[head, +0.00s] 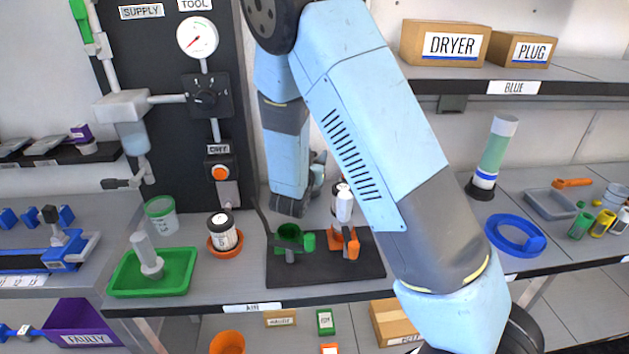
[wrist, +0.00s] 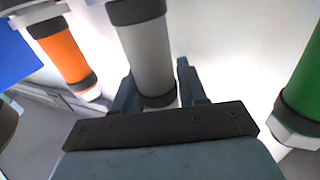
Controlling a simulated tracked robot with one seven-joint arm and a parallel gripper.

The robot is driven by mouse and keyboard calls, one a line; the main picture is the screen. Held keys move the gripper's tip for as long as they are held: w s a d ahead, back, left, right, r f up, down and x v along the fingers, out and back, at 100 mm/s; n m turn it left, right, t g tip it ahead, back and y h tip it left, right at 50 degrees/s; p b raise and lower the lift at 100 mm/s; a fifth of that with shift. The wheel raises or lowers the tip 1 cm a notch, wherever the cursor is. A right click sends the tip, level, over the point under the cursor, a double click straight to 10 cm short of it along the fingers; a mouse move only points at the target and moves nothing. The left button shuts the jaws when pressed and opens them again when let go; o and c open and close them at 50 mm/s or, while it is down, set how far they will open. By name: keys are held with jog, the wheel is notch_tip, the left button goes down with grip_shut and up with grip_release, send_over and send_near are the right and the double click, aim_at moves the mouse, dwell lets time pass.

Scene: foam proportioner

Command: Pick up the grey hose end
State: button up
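The grey hose end (wrist: 147,52) is a grey cylinder with black bands at both ends, in the middle of the wrist view. My gripper (wrist: 158,72) has one finger on each side of its lower part. The fingers are apart, with a narrow gap showing at the right one, so it looks open and not clamped. Whether the left finger touches the hose end I cannot tell. In the head view my own arm fills the middle, and I cannot make out the grey hose end or the fingertips there.
In the wrist view an orange hose end (wrist: 65,56) is to the left and a green one (wrist: 305,82) to the right. In the head view, a black mat (head: 330,274) with fittings, a green tray (head: 180,283) and a blue ring (head: 512,246) lie on the bench.

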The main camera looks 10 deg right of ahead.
grip_shut()
dwell(0.4)
